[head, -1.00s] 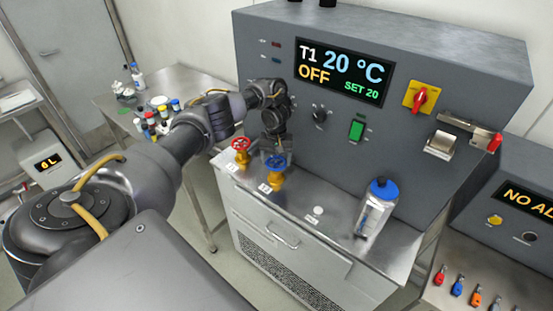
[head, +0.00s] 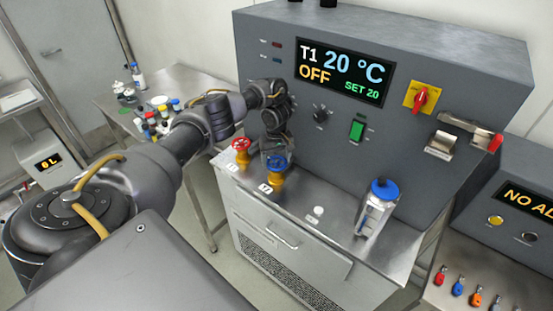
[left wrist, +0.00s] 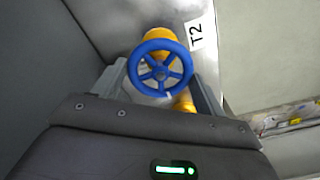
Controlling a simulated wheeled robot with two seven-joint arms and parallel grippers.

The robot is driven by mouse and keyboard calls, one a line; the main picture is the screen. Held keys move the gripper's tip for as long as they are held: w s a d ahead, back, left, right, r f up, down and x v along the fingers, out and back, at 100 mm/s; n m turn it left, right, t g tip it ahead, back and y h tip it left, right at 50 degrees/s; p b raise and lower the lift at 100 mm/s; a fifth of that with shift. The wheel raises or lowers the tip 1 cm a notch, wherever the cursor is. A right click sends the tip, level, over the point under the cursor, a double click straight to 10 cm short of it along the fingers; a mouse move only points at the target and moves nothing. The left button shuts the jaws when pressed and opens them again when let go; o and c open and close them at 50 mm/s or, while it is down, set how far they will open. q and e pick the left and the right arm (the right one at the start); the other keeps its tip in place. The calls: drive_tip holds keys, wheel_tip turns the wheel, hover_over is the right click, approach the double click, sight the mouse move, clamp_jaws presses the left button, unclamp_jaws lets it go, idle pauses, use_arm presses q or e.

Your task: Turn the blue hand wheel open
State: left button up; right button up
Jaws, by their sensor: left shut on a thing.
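The blue hand wheel (head: 276,162) sits on a yellow valve body (head: 276,179) at the front left of the steel bench. In the left wrist view the blue wheel (left wrist: 160,68) lies between the two fingers, in front of the yellow valve. My left gripper (left wrist: 163,82) is shut on the wheel, with one finger at each side of the rim. A T2 label (left wrist: 196,36) is beside the valve. My right gripper is not in view.
A red hand wheel (head: 241,145) stands close to the left of the blue one. The grey panel (head: 300,120) with its display rises behind.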

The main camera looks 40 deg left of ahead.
sight(276, 161)
use_arm(q)
drive_tip(key=o, duration=1)
drive_tip(key=shift+w+r, duration=0.15)
drive_tip(key=shift+r, duration=0.7)
drive_tip(key=r, duration=0.9)
drive_tip(key=shift+s, duration=0.2)
